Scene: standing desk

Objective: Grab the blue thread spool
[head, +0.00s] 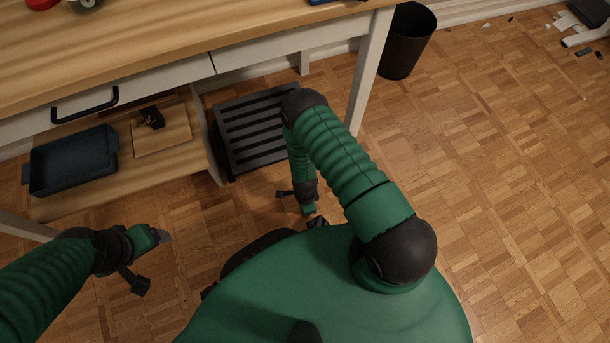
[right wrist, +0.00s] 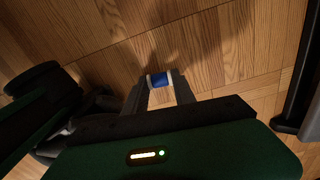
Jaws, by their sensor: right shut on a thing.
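The blue thread spool (right wrist: 159,81) has a blue middle and pale ends. In the right wrist view it sits between the fingertips of my right gripper (right wrist: 160,85), which is shut on it. Wooden floor shows behind it. In the head view my right gripper (head: 311,216) hangs low over the floor beside my body, and the spool cannot be made out there. My left gripper (head: 163,237) is over the floor at the lower left, in front of the desk. Its fingers are too small to tell whether they are open.
The desk (head: 240,40) spans the upper left. Below it are a dark blue tray (head: 40,184), a wooden board (head: 178,135) with a small dark object, and a black slatted crate (head: 225,165). A black bin (head: 405,50) stands beyond the desk leg. Floor at right is largely clear.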

